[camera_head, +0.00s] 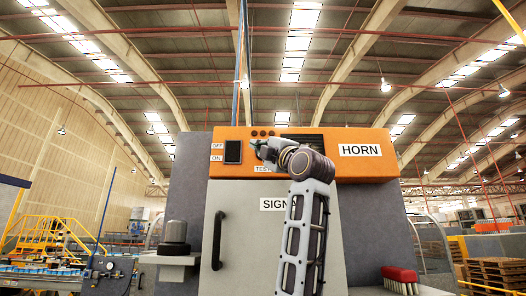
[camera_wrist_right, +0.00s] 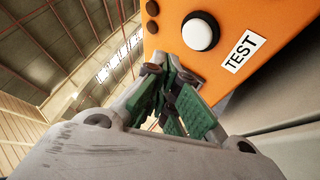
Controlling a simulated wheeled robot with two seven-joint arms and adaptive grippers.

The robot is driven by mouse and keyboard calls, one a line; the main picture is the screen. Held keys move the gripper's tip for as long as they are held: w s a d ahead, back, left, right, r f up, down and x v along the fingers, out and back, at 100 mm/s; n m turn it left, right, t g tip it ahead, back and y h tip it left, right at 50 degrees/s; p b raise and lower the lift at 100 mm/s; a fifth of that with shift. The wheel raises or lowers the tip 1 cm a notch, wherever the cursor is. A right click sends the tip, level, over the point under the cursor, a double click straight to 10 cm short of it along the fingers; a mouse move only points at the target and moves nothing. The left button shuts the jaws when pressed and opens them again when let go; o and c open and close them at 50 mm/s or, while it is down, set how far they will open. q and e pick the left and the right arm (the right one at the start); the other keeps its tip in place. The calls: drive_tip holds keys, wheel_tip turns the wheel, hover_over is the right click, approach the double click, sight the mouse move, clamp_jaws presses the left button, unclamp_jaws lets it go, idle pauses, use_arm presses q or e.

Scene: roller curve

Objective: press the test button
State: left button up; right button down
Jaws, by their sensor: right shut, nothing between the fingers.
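The test button (camera_wrist_right: 198,34) is a white round cap in a dark ring on the orange panel (camera_head: 358,165), beside the TEST label (camera_wrist_right: 244,50). In the head view the TEST label (camera_head: 263,168) shows just below my gripper, and the button itself is hidden or too small to make out. My right gripper (camera_head: 258,148) is shut and empty in front of the panel. In the right wrist view its green fingers (camera_wrist_right: 178,95) lie below and a little left of the button, apart from it in the picture; the depth gap is unclear. My left gripper is not in view.
A dark OFF/ON switch (camera_head: 232,152) is left of my gripper, and a HORN label (camera_head: 360,150) is to the right. Below are a grey door with a black handle (camera_head: 218,240), a grey cylinder (camera_head: 174,238) on a left shelf and a red brush (camera_head: 400,274) on the right.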

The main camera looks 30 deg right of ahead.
drive_tip(key=shift+w+d, duration=0.75)
drive_tip(key=shift+w, duration=0.3)
drive_tip(key=shift+w+d, duration=0.4)
drive_tip(key=shift+w, duration=0.3)
idle(2.4)
drive_tip(key=shift+s+a, duration=0.1)
drive_tip(key=shift+s, duration=0.05)
drive_tip(key=shift+s+a+b, duration=0.3)
drive_tip(key=shift+s+b, duration=0.1)
drive_tip(key=shift+s, duration=0.15)
drive_tip(key=shift+s+a, duration=0.1)
drive_tip(key=shift+s, duration=0.05)
idle(0.4)
drive_tip(key=shift+s+a, duration=0.2)
drive_tip(key=shift+s, duration=0.2)
drive_tip(key=shift+s+a+b, duration=0.4)
drive_tip(key=shift+s+a, duration=0.15)
drive_tip(key=shift+s, duration=0.25)
drive_tip(key=shift+s+a+b, duration=0.4)
drive_tip(key=shift+s+a, duration=0.1)
drive_tip(key=shift+s, duration=0.3)
drive_tip(key=shift+f, duration=0.1)
